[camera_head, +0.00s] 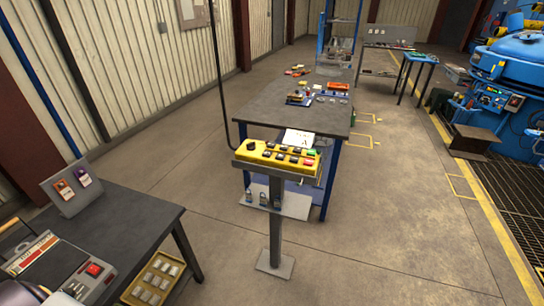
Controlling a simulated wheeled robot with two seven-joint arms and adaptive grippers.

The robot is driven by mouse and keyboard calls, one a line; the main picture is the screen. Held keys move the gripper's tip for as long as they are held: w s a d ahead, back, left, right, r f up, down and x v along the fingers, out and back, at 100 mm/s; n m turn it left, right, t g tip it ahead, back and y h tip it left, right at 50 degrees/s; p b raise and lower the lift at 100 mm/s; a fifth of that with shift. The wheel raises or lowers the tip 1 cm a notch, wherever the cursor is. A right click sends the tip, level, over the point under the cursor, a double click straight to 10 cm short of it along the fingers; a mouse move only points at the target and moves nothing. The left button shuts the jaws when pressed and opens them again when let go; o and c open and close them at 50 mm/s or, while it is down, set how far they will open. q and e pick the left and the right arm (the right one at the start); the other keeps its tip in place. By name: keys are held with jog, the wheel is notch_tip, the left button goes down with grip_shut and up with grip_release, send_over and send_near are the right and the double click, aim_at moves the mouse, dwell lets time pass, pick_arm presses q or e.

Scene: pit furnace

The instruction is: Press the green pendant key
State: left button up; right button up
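A yellow pendant (256,155) lies on a grey stand (276,225) near the middle of the view. Its top carries several dark keys, a green key (311,153) at the right end and a red key (307,162) just in front of it. The pendant's black cable (221,80) hangs down to its left end. Neither of my grippers can be made out in the view, and nothing touches the green key.
A dark workbench (270,100) with small parts stands behind the pendant. A dark table (130,215) with a red-button box (93,269) is at the lower left, a yellow tray (133,293) beside it. A blue furnace (515,55) stands at right. Floor right of the stand is clear.

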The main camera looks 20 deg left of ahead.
pick_arm(q)
grip_shut()
dwell(1.4)
